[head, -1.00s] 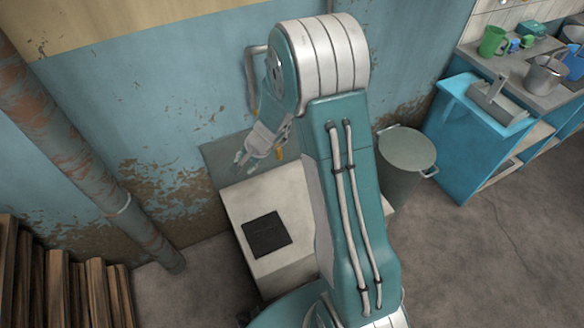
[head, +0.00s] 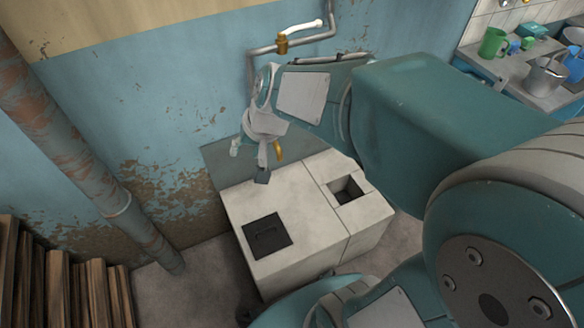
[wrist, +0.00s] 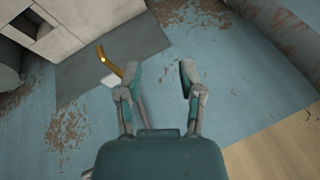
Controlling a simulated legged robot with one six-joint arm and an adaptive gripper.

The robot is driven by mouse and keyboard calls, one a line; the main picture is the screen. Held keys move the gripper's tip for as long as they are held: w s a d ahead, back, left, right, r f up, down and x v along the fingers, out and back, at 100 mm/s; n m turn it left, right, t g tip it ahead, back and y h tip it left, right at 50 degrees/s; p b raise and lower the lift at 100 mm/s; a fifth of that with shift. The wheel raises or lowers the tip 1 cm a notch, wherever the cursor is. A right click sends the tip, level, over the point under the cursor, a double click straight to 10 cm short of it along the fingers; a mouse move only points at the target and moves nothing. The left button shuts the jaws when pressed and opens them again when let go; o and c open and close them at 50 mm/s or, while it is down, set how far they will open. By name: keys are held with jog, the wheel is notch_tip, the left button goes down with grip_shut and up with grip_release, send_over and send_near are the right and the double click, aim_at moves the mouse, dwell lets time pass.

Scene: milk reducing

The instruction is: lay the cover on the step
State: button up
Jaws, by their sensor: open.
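A square opening (head: 346,190) shows in the right part of the block's top. I cannot tell which part is the step. My gripper (head: 249,163) is above the far left of the block, close to the wall, beyond the cover and apart from it. In the wrist view my gripper (wrist: 158,72) has its fingers spread with nothing between them. The cover does not show in the wrist view.
A wall pipe with a brass fitting (head: 282,43) runs behind my arm. A curved brass piece (wrist: 110,61) lies left of my fingers in the wrist view. A rusty pipe (head: 75,150) and wooden planks (head: 80,290) stand left. A counter with pots (head: 545,75) is at right.

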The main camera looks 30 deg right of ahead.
jog(key=s+d+r+n+h, duration=0.1)
jog(key=s+d+r, duration=0.1)
jog(key=s, duration=0.4)
jog(key=s+d+r+n+t+h, duration=0.1)
jog(key=s+r+n+h, duration=0.1)
jog(key=s+r, duration=0.2)
jog(key=s, duration=0.3)
jog(key=shift+d, duration=0.35)
jog(key=shift+s, duration=0.1)
